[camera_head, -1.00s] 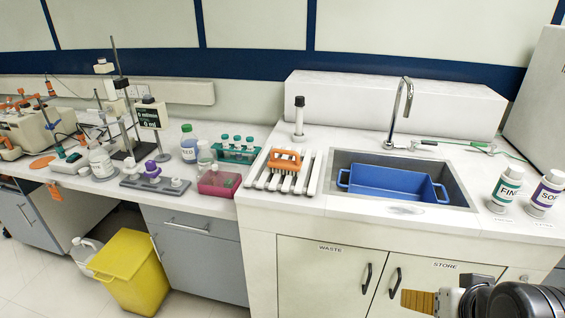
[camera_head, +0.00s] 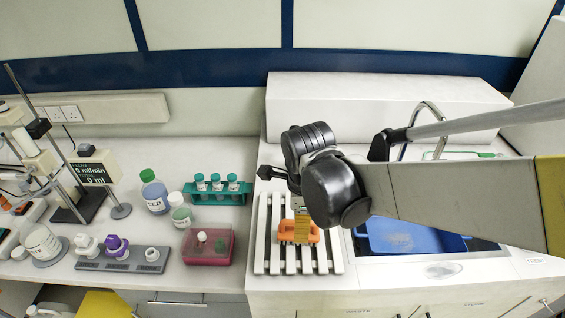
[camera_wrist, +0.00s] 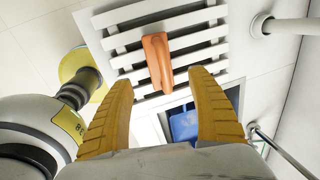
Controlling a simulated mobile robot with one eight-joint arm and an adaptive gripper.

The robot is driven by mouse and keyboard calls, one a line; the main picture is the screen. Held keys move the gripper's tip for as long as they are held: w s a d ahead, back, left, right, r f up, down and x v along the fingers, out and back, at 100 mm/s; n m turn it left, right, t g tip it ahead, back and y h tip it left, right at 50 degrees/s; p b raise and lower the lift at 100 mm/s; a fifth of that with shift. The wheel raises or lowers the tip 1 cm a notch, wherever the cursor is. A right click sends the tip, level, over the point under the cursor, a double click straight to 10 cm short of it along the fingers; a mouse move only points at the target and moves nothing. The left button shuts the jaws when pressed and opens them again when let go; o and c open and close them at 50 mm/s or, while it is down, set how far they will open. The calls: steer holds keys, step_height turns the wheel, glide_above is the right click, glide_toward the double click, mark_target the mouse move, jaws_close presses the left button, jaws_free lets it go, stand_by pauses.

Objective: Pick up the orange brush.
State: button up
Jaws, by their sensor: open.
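The orange brush (camera_head: 287,232) lies on the white slatted rack (camera_head: 263,255) left of the sink. In the wrist view the brush (camera_wrist: 157,62) lies across the slats, ahead of the fingertips and a little left of the middle of the gap. My gripper (camera_head: 302,228) is above the rack, its yellow fingers in front of part of the brush in the head view. In the wrist view my gripper (camera_wrist: 165,85) shows two ridged yellow fingers spread apart with nothing between them. I cannot tell how high the fingertips are above the brush.
The blue tub (camera_head: 400,238) in the sink is right of the rack, partly behind my arm. Left of the rack stand a pink box (camera_head: 207,247), a teal tube rack (camera_head: 215,198) and bottles (camera_head: 153,192). The dark-capped white cylinder stand from earlier is hidden.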

mark_target(285, 232)
steer(key=f, duration=0.1)
steer(key=f+b, duration=0.1)
steer(key=f, duration=0.1)
steer(key=shift+w+d, duration=0.1)
steer(key=shift+d, duration=0.1)
steer(key=f+b, duration=0.1)
steer(key=f, duration=0.1)
steer(key=w+f, duration=0.1)
steer(key=f, duration=0.1)
steer(key=f+b, duration=0.1)
steer(key=f, duration=0.1)
steer(key=shift+w+a+b, duration=0.3)
steer(key=shift+a+b, duration=0.05)
steer(key=shift+r, duration=0.1)
steer(key=c, duration=1.3)
